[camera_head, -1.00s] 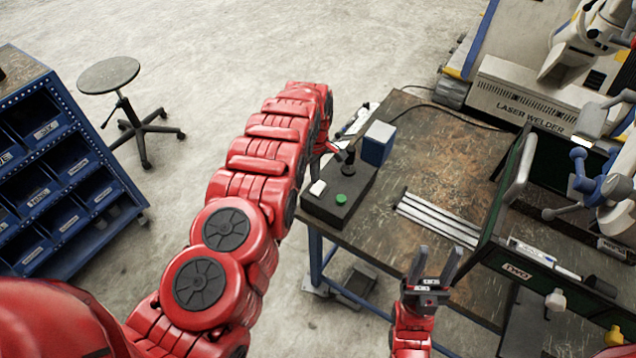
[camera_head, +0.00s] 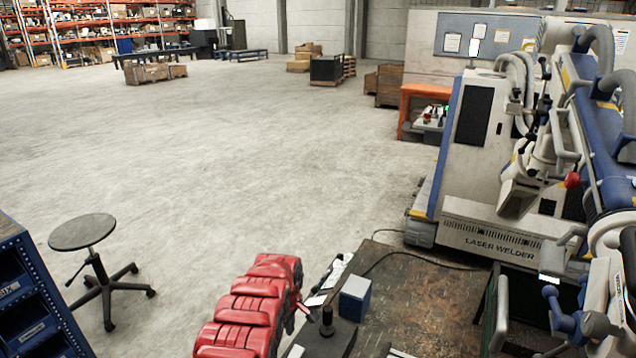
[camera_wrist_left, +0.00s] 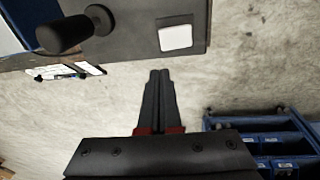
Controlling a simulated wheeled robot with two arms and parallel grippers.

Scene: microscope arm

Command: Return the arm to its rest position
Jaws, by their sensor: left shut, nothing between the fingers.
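The microscope arm is not clearly told apart; the laser welder (camera_head: 492,238) at the right carries a white-and-blue jointed assembly (camera_head: 528,175) with a red knob (camera_head: 572,180) and grey hoses. My left gripper (camera_wrist_left: 160,75) is shut and empty in the left wrist view, with its tips just short of a dark control box (camera_wrist_left: 130,48). The box has a black joystick (camera_wrist_left: 75,32) and a white square button (camera_wrist_left: 176,37). In the head view my red left arm hides most of this gripper, beside the joystick (camera_head: 326,320). My right gripper is out of view.
The worn workbench (camera_head: 415,295) bears a blue box (camera_head: 354,298) and a cable. A round stool (camera_head: 82,232) and a blue bin cabinet (camera_head: 35,310) stand at the left. Open concrete floor lies beyond, with shelves and crates far back.

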